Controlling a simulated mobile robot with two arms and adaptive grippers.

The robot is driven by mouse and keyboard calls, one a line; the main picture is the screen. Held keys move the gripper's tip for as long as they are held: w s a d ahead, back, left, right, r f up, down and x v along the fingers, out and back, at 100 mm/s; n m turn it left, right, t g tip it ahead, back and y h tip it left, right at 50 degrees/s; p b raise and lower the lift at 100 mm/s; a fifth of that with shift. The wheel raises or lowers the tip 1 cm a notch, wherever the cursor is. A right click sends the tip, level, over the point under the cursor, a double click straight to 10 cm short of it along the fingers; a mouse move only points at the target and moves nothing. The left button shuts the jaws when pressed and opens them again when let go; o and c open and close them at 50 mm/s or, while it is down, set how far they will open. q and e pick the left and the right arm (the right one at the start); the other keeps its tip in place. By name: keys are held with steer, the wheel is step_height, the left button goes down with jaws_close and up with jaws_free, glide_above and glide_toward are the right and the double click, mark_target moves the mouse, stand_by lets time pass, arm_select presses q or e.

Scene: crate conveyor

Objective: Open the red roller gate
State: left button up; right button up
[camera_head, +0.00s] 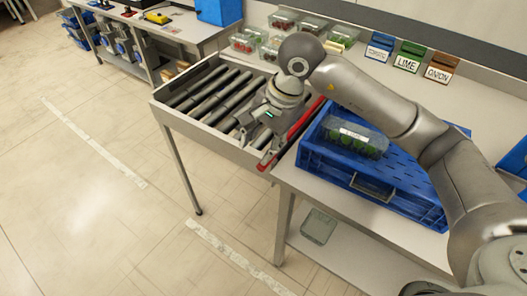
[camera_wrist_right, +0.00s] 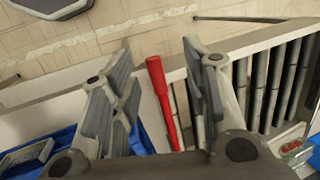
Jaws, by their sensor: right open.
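The red roller gate (camera_head: 304,120) is a long red bar at the right end of the roller conveyor (camera_head: 213,98), beside the blue crate's table. Its front end sticks out at the conveyor's near edge. In the right wrist view the red gate handle (camera_wrist_right: 160,85) shows between the two fingers. My right gripper (camera_head: 257,150) is open at the gate's front end, pointing down. In the wrist view its fingers (camera_wrist_right: 158,60) stand apart on either side of the handle, with visible gaps. My left gripper is not in view.
A blue crate (camera_head: 420,205) with a clear box of green items (camera_head: 355,138) stands right of the gate. Labelled bins (camera_head: 408,60) and clear containers (camera_head: 283,20) line the back. The floor (camera_head: 90,200) in front of the conveyor is free.

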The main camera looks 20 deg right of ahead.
steer(key=shift+h, duration=0.8)
steer(key=w+f, duration=0.1)
steer(key=f, duration=0.2)
steer(key=w+d+f+p, duration=0.1)
steer(key=f, duration=0.2)
steer(key=d+f+p, duration=0.1)
steer(key=f, duration=0.3)
steer(key=shift+w+d, duration=0.1)
steer(key=shift+w, duration=0.3)
steer(key=shift+r, duration=0.1)
jaws_close()
